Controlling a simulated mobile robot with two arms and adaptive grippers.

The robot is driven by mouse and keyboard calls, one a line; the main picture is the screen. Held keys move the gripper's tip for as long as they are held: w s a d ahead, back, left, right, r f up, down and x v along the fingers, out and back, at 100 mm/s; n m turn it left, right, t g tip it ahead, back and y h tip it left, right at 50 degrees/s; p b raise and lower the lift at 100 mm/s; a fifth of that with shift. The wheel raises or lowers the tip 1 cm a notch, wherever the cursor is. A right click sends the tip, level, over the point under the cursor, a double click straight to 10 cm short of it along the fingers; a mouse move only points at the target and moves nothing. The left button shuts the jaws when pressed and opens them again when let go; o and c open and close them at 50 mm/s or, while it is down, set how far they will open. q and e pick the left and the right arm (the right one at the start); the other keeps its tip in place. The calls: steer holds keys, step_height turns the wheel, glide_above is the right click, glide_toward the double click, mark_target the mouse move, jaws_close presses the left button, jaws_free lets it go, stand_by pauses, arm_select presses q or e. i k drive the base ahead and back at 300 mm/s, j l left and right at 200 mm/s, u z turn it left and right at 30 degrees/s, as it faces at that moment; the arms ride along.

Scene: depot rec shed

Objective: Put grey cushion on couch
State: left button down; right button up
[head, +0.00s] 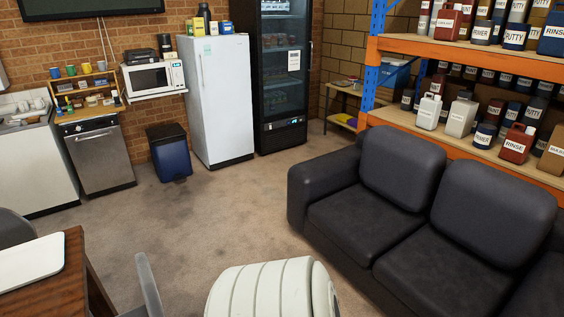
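The couch (345,215) is dark grey, almost black, and stands at the right with its left armrest towards the middle of the room. Two plump dark grey cushions, a left one (402,167) and a right one (492,213), lean against its back. I cannot tell whether either is the task's grey cushion; no separate, loose grey cushion shows. The front seats are bare where visible, and the couch's right end is cut off by the frame. Neither of my grippers is in view.
A pale ribbed, rounded thing (265,290) stands at the bottom middle, before the couch. A wooden table (85,285) and grey chairs are at lower left. An orange-beamed shelf rack (470,150) stands behind the couch. Carpet (225,210) is clear towards the fridge (222,100).

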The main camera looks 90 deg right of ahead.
mark_target(439, 280)
steer(key=k+l+z, duration=0.1)
steer(key=l+z, duration=0.25)
steer(key=z, duration=0.15)
steer(key=l+z, duration=0.35)
steer(key=z, duration=0.15)
steer(key=l+z, duration=0.5)
steer(key=i+l+z, duration=0.15)
steer(key=l+z, duration=0.15)
steer(key=z, duration=0.15)
steer(key=i+l+z, duration=0.15)
steer(key=z, duration=0.3)
steer(key=i+l+z, duration=0.2)
steer(key=z, duration=0.2)
steer(key=i+l+z, duration=0.15)
steer(key=z, duration=0.3)
steer(key=i+l+z, duration=0.15)
steer(key=z, duration=0.3)
steer(key=i+z, duration=0.3)
steer(key=z, duration=0.15)
